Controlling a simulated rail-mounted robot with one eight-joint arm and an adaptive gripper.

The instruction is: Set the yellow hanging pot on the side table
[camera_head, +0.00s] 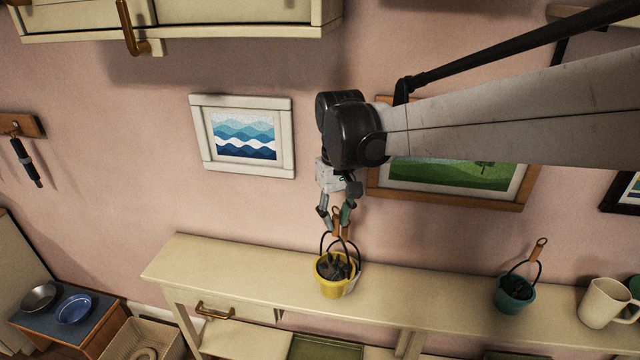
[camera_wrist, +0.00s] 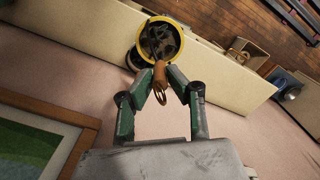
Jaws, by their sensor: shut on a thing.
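The yellow hanging pot (camera_head: 327,287) holds a dark plant and has a dark wire loop with a wooden grip on top. My gripper (camera_head: 336,222) is shut on that grip, above the pot. The wrist view shows the yellow pot (camera_wrist: 146,33) beyond the fingers (camera_wrist: 159,88), over the long cream console (camera_wrist: 215,75). I cannot tell whether its base touches the console. The side table seems to be the low, blue-topped table (camera_head: 98,297) at the lower left, with a grey bowl (camera_head: 39,298) and a blue bowl (camera_head: 74,309) on it.
A pale pot (camera_head: 354,284) is partly hidden right behind the yellow pot. A teal hanging pot (camera_head: 515,294) and a cream mug (camera_head: 604,303) stand farther right on the console (camera_head: 430,298). A woven basket (camera_head: 142,340) sits between console and low table. Pictures hang behind.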

